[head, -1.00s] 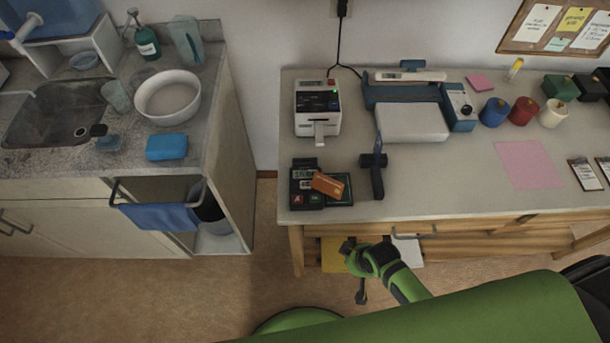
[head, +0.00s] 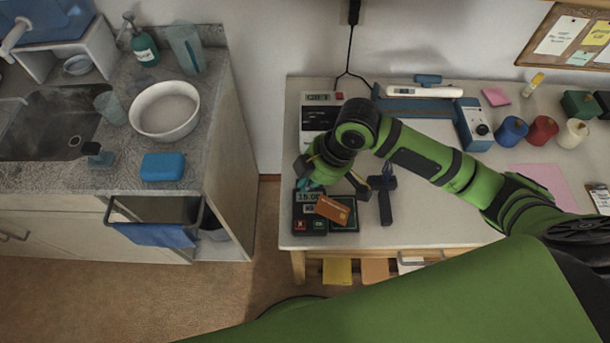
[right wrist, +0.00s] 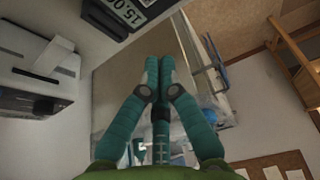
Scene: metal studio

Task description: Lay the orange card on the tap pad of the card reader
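The card reader (head: 301,212) stands near the left front of the table, its display showing 15.00. Its dark tap pad (head: 347,224) has a green outline and is on the right side of the reader. The orange card (head: 331,208) lies slanted over the pad's upper left part and overlaps the keypad side; I cannot tell whether it rests flat. My right gripper (head: 312,186) is just behind the reader, partly hidden by its own wrist. In the right wrist view its teal fingers (right wrist: 159,68) are together with nothing between them. My left gripper is not in view.
A white printer (head: 318,118) stands behind my right wrist; it also shows in the right wrist view (right wrist: 40,70). A dark upright-handled stamp-like item (head: 385,195) stands right of the pad. The table front right of it is clear. A sink counter (head: 110,160) is left, across a gap.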

